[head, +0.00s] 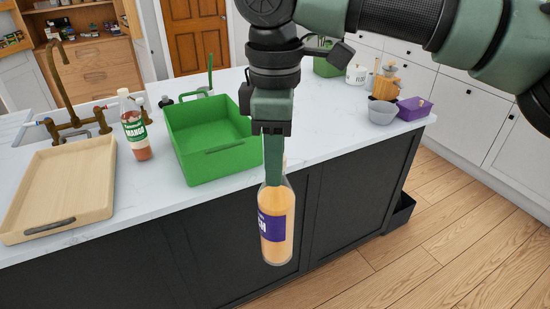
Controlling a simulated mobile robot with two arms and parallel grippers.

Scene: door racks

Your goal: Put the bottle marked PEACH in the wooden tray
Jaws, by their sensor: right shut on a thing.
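My right gripper (272,172) points down and is shut on a bottle with orange contents and a purple label (275,232). Only the end of the label's word shows, and it seems to end in H. The bottle hangs upright in front of the counter's front edge. The gripper hides the bottle's neck. The light wooden tray (38,178) lies empty on the counter at the left, well apart from the bottle. My left gripper is not in view.
A bottle marked MANGO (134,128) stands between the wooden tray and an empty green tray (205,172). The green tray stands between my gripper and the wooden tray. A brass faucet (62,90) rises behind. A grey bowl (382,112) and purple box (414,108) sit at right.

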